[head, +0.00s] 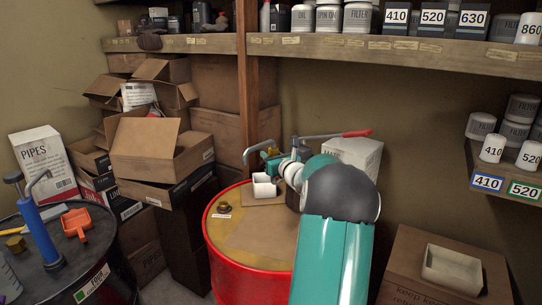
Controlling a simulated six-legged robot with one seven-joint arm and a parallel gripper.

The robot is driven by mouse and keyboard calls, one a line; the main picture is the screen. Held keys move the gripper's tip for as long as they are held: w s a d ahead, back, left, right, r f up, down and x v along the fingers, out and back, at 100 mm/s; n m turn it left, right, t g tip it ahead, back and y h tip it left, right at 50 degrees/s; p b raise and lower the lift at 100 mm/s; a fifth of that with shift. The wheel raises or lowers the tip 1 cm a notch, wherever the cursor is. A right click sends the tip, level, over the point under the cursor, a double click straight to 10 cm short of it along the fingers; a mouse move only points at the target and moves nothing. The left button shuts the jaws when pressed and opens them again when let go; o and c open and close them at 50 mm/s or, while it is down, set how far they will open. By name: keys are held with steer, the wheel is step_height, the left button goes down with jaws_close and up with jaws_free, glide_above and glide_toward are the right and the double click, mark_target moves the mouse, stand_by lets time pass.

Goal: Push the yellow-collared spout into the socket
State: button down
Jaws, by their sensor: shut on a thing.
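A grey curved spout (259,148) shows above the far side of the red drum (250,262), its bent end pointing left and down. My gripper (272,161) is at the spout, shut on it; the fingers are small here and partly covered by my own wrist. The yellow collar is too small to make out clearly. A pump lever with a red grip (356,133) reaches to the right behind my wrist. The socket is hidden behind my arm, so I cannot tell whether the spout touches it.
A dark drum (105,262) at left holds a blue pump (37,228) and an orange scoop (76,223). A white box (357,153) stands behind my arm; shelves line the wall.

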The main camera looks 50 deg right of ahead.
steer(key=shift+f, duration=0.45)
stand_by(0.5)
steer(key=c, duration=1)
jaws_free()
steer(key=v, duration=1.3)
steer(key=shift+s+a, duration=0.25)
steer(key=shift+s, duration=0.05)
